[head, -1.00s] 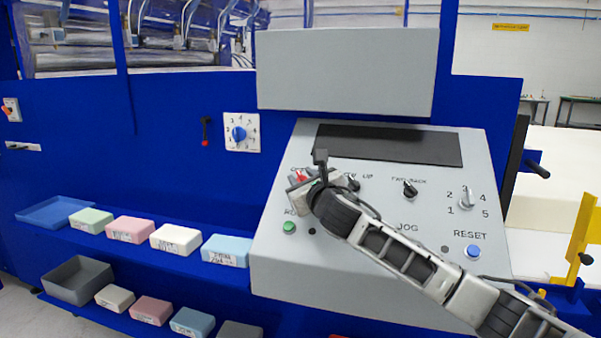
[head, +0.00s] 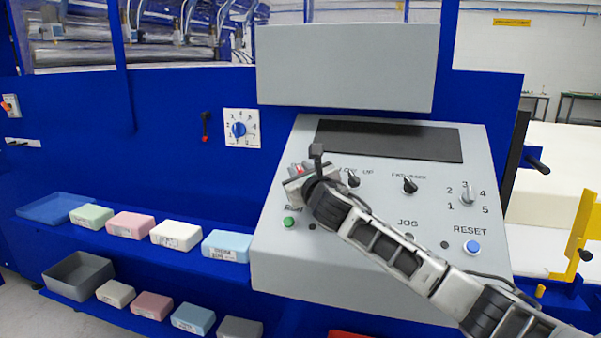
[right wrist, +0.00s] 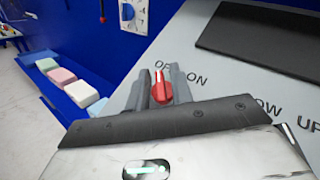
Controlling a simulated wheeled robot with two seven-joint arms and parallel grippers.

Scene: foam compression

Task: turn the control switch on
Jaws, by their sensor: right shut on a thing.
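The control switch is a red knob (right wrist: 161,88) on the sloped grey panel, by the labels OF(F) and ON. It shows as a small bit of red in the head view (head: 298,170), mostly hidden by my gripper. My right gripper (right wrist: 157,87) is shut on the red knob, with one grey finger on each side of it. A pale line on the knob points up in the right wrist view, between the two labels. In the head view the right gripper (head: 296,177) covers the panel's upper left. My left gripper is not in view.
The grey panel (head: 350,285) also carries a green button (head: 289,223), black knobs (head: 409,185), a numbered selector (head: 466,198) and a blue RESET button (head: 472,247). Coloured foam blocks (head: 175,235) lie on blue shelves at left. A dark screen (head: 390,141) is above.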

